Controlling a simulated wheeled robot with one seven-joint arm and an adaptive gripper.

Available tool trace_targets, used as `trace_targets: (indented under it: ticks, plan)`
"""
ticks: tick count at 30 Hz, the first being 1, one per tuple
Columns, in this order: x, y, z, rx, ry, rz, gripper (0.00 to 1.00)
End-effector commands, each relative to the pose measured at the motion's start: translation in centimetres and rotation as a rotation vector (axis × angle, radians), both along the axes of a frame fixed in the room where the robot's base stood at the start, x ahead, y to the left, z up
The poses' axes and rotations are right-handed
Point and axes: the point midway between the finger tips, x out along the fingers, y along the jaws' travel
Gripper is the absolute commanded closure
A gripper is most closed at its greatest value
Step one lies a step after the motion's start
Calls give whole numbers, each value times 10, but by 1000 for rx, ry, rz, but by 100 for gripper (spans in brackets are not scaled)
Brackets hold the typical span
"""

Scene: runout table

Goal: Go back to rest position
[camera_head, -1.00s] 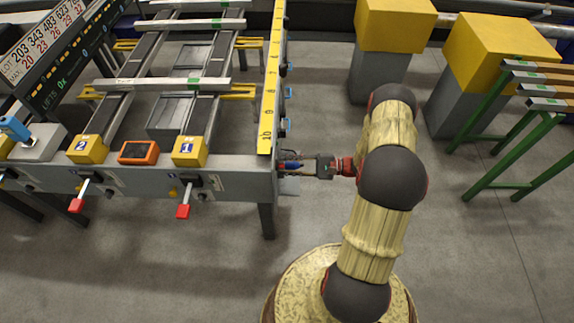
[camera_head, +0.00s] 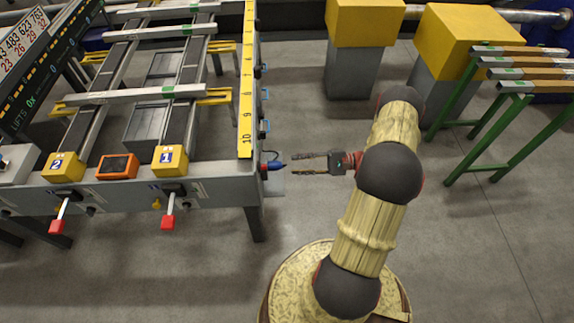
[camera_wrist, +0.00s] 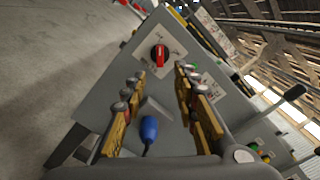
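My gripper (camera_head: 291,164) is open and empty in the head view, its two fingers apart and pointing left at the end of the runout table. The wrist view shows the blue plug (camera_wrist: 149,130) with a dark cable, seen between my two yellow-padded fingers (camera_wrist: 160,100). A red rotary switch (camera_wrist: 159,57) sits on the grey panel beyond the fingertips.
The runout table (camera_head: 215,180) fills the left, with levers and numbered yellow boxes on its front. Yellow-topped pedestals (camera_head: 362,22) and a green-legged rack (camera_head: 500,125) stand at the back right. The floor (camera_head: 480,250) at the lower right is clear.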

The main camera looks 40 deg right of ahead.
Motion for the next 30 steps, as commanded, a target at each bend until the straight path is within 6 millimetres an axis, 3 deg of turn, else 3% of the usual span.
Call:
trace_targets:
  ticks: [6, 23, 26, 30]
  plan:
    - [-6, -8, 0, -1, 0, 1, 70]
    - [-6, -8, 0, 5, 9, 1, 70]
    - [-7, -8, -10, 1, 70, 2, 70]
    - [-31, 15, -36, -3, 217, 62, 70]
